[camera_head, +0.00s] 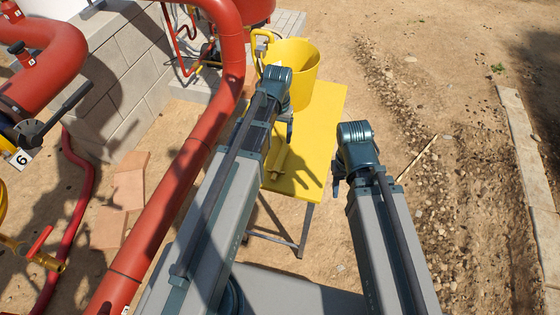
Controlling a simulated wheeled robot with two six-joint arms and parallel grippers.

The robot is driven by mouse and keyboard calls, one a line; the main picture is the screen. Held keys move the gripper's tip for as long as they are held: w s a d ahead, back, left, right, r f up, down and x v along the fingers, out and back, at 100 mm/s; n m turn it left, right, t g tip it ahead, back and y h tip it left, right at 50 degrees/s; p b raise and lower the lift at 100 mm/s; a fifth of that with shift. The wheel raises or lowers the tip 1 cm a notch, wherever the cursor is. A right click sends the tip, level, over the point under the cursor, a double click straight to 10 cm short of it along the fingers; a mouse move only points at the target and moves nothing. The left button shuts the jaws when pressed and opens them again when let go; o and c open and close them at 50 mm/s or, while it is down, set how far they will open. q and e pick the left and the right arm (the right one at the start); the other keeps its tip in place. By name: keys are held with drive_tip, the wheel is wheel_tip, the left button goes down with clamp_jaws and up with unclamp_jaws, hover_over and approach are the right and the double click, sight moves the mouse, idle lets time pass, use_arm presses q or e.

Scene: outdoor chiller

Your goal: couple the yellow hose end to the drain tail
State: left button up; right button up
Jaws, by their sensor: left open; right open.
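At the left edge, a brass outlet with a red lever (38,243) points right and down; it may be the drain tail. A yellow curved piece (2,205) is cut off above it; I cannot tell whether it is hose. A small yellow piece (278,163) lies on the yellow table (322,120), partly behind my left arm; I cannot tell if it is the hose end. My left gripper (289,128) is over the table, in front of the yellow bucket, open, its fingers mostly hidden. My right gripper (338,182) is open and empty by the table's right edge.
A yellow bucket (297,72) stands at the table's far end. A thick red pipe (165,220) runs along the left of my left arm. A block wall (125,65) and loose bricks (130,185) lie beyond it. The ground on the right is open.

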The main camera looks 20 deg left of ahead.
use_arm(q)
drive_tip(key=b, duration=0.8)
hover_over(280, 159)
drive_tip(key=f, duration=0.8)
drive_tip(key=shift+a+f, duration=0.1)
drive_tip(key=shift+a, duration=0.15)
drive_tip(key=f+b, duration=0.5)
drive_tip(key=shift+d+f, duration=0.1)
drive_tip(key=shift+d, duration=0.15)
clamp_jaws()
